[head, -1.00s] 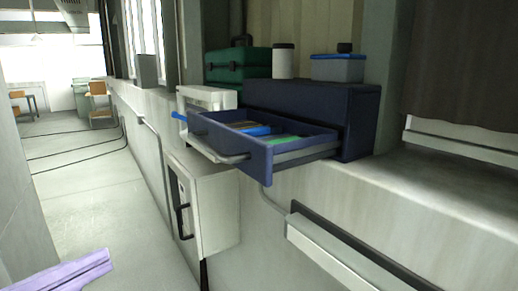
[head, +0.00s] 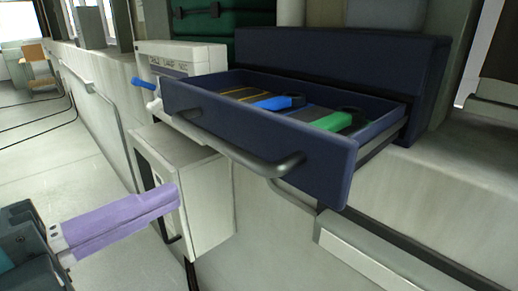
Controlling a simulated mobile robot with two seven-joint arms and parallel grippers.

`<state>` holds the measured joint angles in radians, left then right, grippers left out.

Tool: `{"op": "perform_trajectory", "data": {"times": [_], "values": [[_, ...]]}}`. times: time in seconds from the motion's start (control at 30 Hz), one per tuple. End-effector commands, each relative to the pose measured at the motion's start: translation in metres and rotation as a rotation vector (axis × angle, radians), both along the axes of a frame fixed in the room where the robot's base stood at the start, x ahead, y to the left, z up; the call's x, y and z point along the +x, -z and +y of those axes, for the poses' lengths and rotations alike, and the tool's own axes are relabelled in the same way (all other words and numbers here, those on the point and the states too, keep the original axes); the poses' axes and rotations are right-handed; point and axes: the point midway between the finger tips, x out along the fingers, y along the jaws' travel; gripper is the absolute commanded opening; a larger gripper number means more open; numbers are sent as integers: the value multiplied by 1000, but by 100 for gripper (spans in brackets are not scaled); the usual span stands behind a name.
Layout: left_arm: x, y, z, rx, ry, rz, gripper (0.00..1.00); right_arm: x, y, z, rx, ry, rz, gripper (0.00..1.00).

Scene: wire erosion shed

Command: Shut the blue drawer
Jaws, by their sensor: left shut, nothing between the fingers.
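The blue drawer (head: 255,137) stands pulled out of its dark blue cabinet (head: 345,62) on the ledge. Its bar handle (head: 240,152) runs along the front face. Inside lie a blue-handled tool (head: 278,102), a green-handled tool (head: 334,121) and other partly hidden items. My left gripper (head: 172,194), with pale purple fingers, is shut and empty at the lower left. In the picture it is below and left of the drawer front, apart from it. My right gripper is not in view.
A white box (head: 180,62) with a blue lever (head: 143,83) stands left of the drawer. A pale cabinet (head: 190,190) with a dark handle hangs below. A green case (head: 210,22) is behind.

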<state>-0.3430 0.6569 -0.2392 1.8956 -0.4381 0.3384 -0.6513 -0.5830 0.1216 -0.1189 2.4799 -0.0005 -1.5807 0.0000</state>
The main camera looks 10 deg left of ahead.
Motion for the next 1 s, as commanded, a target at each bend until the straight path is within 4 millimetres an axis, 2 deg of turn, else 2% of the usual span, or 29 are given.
{"op": "perform_trajectory", "data": {"times": [0.2, 0.43, 0.63, 1.0], "values": [[34, -4, -26, -4, -2, -2, 0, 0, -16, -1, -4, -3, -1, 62], [61, -3, -47, -3, -2, 0, 0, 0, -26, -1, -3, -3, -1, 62], [70, 0, -55, -1, -1, 1, 0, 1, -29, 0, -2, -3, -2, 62], [71, 0, -56, -1, -1, 1, 0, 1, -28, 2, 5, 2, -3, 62]]}}
